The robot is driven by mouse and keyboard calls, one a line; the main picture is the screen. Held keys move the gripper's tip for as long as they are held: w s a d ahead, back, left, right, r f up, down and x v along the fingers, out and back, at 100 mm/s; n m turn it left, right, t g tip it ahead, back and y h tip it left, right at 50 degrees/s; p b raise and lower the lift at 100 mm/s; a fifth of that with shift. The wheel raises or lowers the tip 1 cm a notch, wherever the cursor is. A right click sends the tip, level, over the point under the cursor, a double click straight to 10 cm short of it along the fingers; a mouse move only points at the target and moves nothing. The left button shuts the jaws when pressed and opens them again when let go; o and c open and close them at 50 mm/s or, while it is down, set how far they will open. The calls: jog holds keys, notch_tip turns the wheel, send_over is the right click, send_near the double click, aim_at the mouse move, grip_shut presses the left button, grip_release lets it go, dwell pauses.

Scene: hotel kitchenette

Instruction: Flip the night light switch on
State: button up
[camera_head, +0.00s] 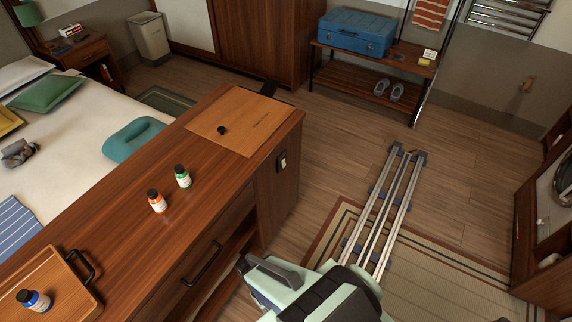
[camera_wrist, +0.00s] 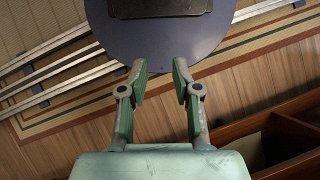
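A small switch plate (camera_head: 281,161), dark-framed with a pale centre, is mounted on the end face of the long wooden counter (camera_head: 134,215). It looks like the night light switch. It is too small to tell which way it is set. In the wrist view my gripper (camera_wrist: 160,65) has its two pale green fingers apart with nothing between them. The switch does not show in the wrist view. In the head view my pale green arm is at the bottom, below and to the right of the switch; the fingertips cannot be made out there.
An orange-labelled bottle (camera_head: 157,201), a green-labelled bottle (camera_head: 182,177) and a wooden board (camera_head: 238,118) are on the counter. A tray (camera_head: 62,272) holds a blue bottle (camera_head: 34,300). A drawer handle (camera_head: 202,264) sticks out. Floor rails (camera_head: 378,209) run right of the counter's end; floor there is otherwise open.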

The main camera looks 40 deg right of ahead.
jog(key=shift+w+d+f, duration=0.1)
jog(key=shift+d+f, duration=0.05)
jog(key=shift+f, duration=0.1)
grip_shut()
jog(key=w+d+r+m+t+y+b, duration=0.2)
jog(key=w+d+m+t+b, duration=0.8)
jog(key=w+d, duration=1.1)
jog(key=w+d+r+m+b, duration=0.3)
jog(key=d+r+m+b, duration=0.15)
jog(key=d, duration=0.35)
jog(key=w+d+r+m+b, duration=0.2)
jog(key=d+r+m+b, duration=0.15)
jog(key=d+r, duration=0.35)
jog(key=w+d+r+m+t+b, duration=0.1)
jog(key=d+r+m+t, duration=0.3)
jog(key=r+m, duration=0.6)
jog(key=shift+w+d+r+m, duration=0.4)
jog(key=shift+w+d+m, duration=0.4)
jog(key=shift+m, duration=1.3)
jog(key=shift+s+d, duration=0.1)
